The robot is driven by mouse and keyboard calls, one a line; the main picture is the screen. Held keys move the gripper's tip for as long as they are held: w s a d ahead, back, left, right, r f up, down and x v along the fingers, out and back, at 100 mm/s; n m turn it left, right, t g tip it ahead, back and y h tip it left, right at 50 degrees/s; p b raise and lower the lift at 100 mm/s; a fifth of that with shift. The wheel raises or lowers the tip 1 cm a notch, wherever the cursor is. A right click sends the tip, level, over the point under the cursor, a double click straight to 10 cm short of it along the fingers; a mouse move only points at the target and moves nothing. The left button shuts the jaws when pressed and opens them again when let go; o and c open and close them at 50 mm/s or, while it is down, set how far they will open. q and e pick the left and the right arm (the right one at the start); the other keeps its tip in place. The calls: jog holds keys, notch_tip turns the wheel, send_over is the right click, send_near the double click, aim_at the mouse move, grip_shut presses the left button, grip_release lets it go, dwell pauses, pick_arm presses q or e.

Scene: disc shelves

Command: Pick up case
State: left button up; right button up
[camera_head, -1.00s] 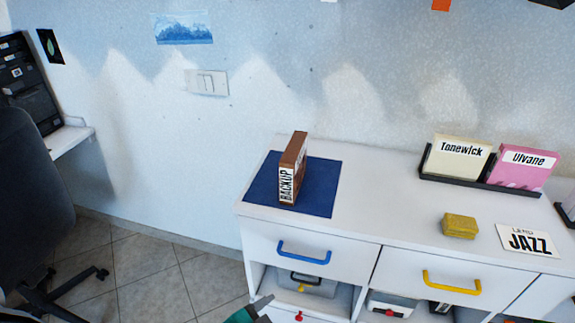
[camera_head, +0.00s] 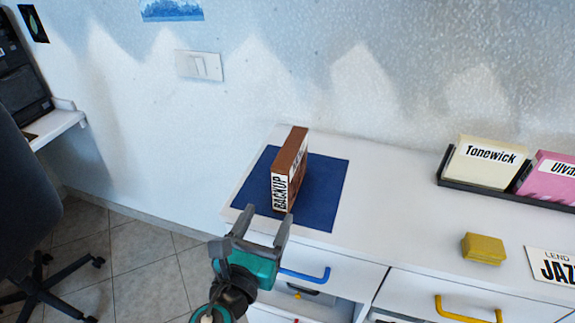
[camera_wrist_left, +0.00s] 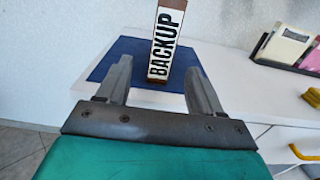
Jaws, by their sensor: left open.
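A brown case (camera_head: 291,165) with a white BACKUP label on its spine stands upright on a dark blue mat (camera_head: 328,185) on the white cabinet top. My left gripper (camera_head: 263,220) is open and empty, just in front of the case at the cabinet's front edge. In the left wrist view the case (camera_wrist_left: 164,45) stands straight ahead, beyond and between the fingertips (camera_wrist_left: 157,75), with its spine facing me. The fingers seem apart from the case. My right gripper is not in view.
A black rack holds a cream Tonewick case (camera_head: 486,164) and a pink case (camera_head: 552,182) at the right. A yellow box (camera_head: 484,248) and a JAZZ card (camera_head: 553,264) lie in front. Drawer handles, blue (camera_head: 306,275) and yellow (camera_head: 468,313), stick out below. An office chair (camera_head: 30,210) stands left.

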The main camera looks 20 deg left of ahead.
aim_at(279, 196)
pick_arm(q)
jog(key=w, duration=0.5)
jog(key=shift+d, duration=0.1)
jog(key=shift+w+d+r+p, duration=0.15)
jog(key=shift+w+p, duration=0.35)
jog(key=shift+w, duration=2.15)
jog(key=shift+c, duration=0.3)
jog(key=c, duration=1)
grip_shut()
jog(key=shift+r, duration=0.1)
